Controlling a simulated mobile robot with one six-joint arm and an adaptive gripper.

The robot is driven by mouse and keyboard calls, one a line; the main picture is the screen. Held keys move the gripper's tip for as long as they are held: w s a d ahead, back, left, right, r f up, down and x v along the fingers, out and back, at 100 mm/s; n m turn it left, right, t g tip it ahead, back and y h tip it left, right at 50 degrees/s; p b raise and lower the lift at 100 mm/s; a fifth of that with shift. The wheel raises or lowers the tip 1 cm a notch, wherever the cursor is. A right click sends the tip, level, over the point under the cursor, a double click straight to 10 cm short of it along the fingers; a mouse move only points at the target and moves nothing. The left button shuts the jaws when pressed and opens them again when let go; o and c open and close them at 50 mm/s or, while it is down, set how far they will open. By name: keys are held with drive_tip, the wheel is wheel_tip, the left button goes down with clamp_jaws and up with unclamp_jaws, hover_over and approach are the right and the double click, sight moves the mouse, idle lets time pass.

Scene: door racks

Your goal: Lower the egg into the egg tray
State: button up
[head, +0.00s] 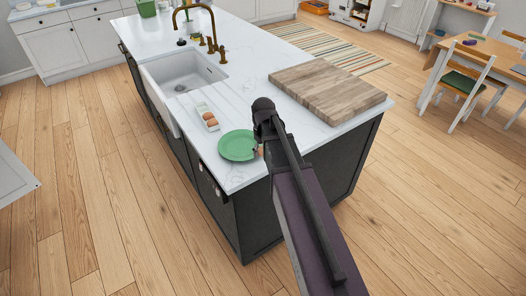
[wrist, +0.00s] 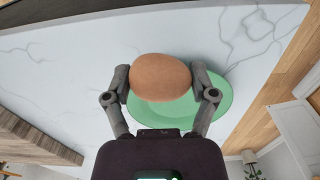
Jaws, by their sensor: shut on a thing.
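My gripper (wrist: 160,88) is shut on a brown egg (wrist: 160,77), one finger on each side in the wrist view. A green plate (wrist: 224,84) lies behind the egg there. In the head view the plate (head: 237,146) lies near the front end of the island counter, and only a sliver of the held egg (head: 260,152) shows beside my arm. The small white egg tray (head: 203,110) stands on the counter just beyond the plate, toward the sink, with brown eggs (head: 210,121) at its near end. The tray is not clear in the wrist view.
A thick wooden chopping board (head: 327,90) lies to the right on the counter. A white sink (head: 183,75) with a brass tap (head: 203,32) is farther back. White marble worktop (head: 255,100) is bare between tray and board.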

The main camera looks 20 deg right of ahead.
drive_tip(key=w+a, duration=0.6)
drive_tip(key=w, duration=0.8)
drive_tip(key=w+a+r+p, duration=0.1)
drive_tip(key=w+a, duration=0.5)
drive_tip(key=w, duration=0.7)
drive_tip(key=w+a, duration=0.6)
drive_tip(key=w, duration=0.8)
drive_tip(key=shift+w+a+r, duration=0.2)
drive_tip(key=shift+w+a, duration=0.15)
drive_tip(key=shift+a, duration=0.05)
drive_tip(key=shift+w+a+f, duration=0.15)
drive_tip(key=shift+w+a, duration=0.2)
drive_tip(key=shift+w, duration=0.4)
drive_tip(key=shift+f, duration=0.15)
drive_tip(key=shift+f+b, duration=0.45)
drive_tip(key=shift+b, duration=0.1)
drive_tip(key=shift+f+b, duration=1.05)
idle(1.0)
